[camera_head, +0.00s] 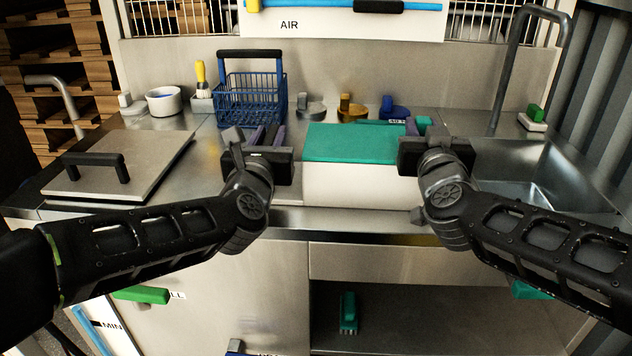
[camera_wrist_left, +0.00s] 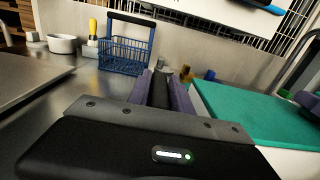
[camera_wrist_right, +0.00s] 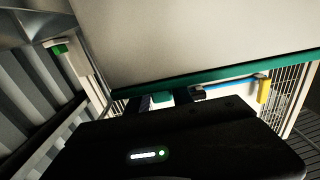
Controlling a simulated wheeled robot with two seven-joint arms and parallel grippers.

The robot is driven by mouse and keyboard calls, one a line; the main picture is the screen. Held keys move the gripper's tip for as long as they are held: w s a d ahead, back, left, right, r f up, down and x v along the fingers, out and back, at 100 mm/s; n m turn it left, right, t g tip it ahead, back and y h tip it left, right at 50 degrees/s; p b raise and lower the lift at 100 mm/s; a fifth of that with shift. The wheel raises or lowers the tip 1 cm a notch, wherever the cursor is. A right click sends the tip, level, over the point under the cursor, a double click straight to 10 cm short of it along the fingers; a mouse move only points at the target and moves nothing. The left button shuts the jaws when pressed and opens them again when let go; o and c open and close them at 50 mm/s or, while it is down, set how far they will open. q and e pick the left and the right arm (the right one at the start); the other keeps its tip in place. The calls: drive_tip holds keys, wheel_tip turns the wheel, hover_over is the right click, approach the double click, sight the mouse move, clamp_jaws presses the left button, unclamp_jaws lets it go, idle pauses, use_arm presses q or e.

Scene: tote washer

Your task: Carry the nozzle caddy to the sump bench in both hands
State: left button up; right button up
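A blue wire basket with a tall black-gripped handle (camera_head: 250,95) stands upright at the back of the counter; it looks like the nozzle caddy. It also shows in the left wrist view (camera_wrist_left: 124,52). My left gripper (camera_head: 266,136) is open and empty, in front of the basket and apart from it, left of a teal-topped white block. My right gripper (camera_head: 424,130) is at the block's right side; its fingers look parted, with something teal visible between them. The right wrist view does not show the basket. I cannot tell for sure which surface is the sump bench.
The teal-topped white block (camera_head: 355,180) lies between my grippers. Grey, brass and blue fittings (camera_head: 352,108) stand behind it. A lidded panel (camera_head: 120,165) is at left, with a white bowl (camera_head: 164,100) behind. A sink basin (camera_head: 530,180) with a tall tap is at right.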

use_arm(q)
drive_tip(key=o, duration=0.4)
drive_tip(key=shift+r, duration=0.15)
use_arm(e)
drive_tip(key=o, duration=0.4)
drive_tip(key=shift+r, duration=0.1)
use_arm(q)
drive_tip(key=shift+s, duration=0.1)
drive_tip(key=s, duration=1.2)
use_arm(e)
drive_tip(key=shift+s, duration=0.1)
drive_tip(key=s, duration=1.2)
use_arm(q)
drive_tip(key=o, duration=0.8)
